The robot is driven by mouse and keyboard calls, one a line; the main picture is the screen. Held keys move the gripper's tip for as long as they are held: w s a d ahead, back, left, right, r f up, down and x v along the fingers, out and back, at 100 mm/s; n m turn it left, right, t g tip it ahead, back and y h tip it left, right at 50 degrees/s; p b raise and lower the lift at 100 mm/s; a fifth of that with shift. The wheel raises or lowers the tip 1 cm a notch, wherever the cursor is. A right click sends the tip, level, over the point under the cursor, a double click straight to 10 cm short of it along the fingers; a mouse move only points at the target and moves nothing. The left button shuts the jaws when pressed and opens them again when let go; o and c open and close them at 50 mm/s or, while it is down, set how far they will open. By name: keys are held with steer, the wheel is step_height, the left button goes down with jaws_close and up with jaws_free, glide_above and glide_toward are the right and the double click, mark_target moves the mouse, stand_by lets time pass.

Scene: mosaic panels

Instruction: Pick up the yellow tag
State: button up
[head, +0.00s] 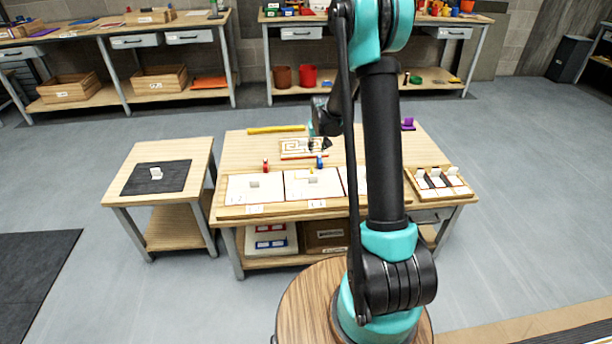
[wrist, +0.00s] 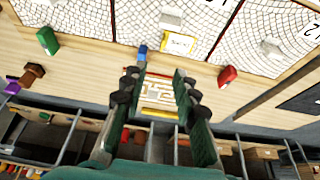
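The yellow tag (wrist: 179,43) is a small white plate with a yellow border, lying on a white mesh-patterned panel in the wrist view. In the head view the tag (head: 312,171) is a tiny yellow spot on the middle panel (head: 300,191), near a blue peg (head: 319,160). My gripper (wrist: 157,76) is open and empty, with its fingers apart over the maze board. The tag is beyond the fingertips, not between them. In the head view my gripper (head: 319,143) is small and dark above the table's middle, and my arm covers part of the panels.
The maze board (head: 302,148) and a yellow bar (head: 276,129) lie behind the panels. A red peg (head: 265,165) stands left of the blue one. A tray with white clips (head: 440,193) is at the right. A side table with a black mat (head: 138,178) stands left.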

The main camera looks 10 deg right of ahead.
step_height(320, 180, down, 2)
steer(key=w, duration=0.2)
glide_toward(304, 173)
steer(key=d, duration=0.4)
steer(key=shift+w+f, duration=0.1)
steer(key=shift+f, duration=0.2)
steer(key=shift+x, duration=2.7)
steer(key=shift+a, duration=0.15)
jaws_close()
